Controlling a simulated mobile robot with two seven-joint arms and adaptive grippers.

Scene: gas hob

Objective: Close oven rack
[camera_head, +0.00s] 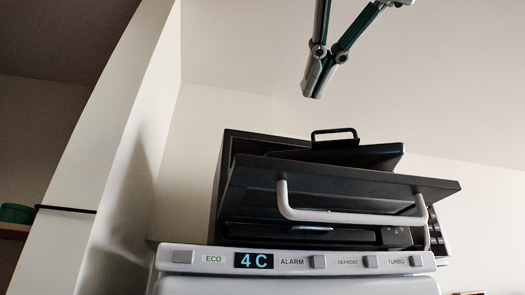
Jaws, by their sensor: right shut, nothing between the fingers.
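The oven is a dark box (226,190) on top of a white appliance. Its dark front panel (345,182) juts out and is tilted, with a pale bar handle (350,216) across it. Below the panel there is a dark gap; I cannot clearly make out a rack in it. My right gripper (312,92) hangs from the top of the view, shut and empty, well above the oven and apart from it. My left gripper is not in view.
A flat black object (365,155) with a loop handle shows at the top of the oven. The white appliance (295,262) below has a "4 C" display and several buttons. A pale wall panel (115,150) rises at left. The space between gripper and oven is clear.

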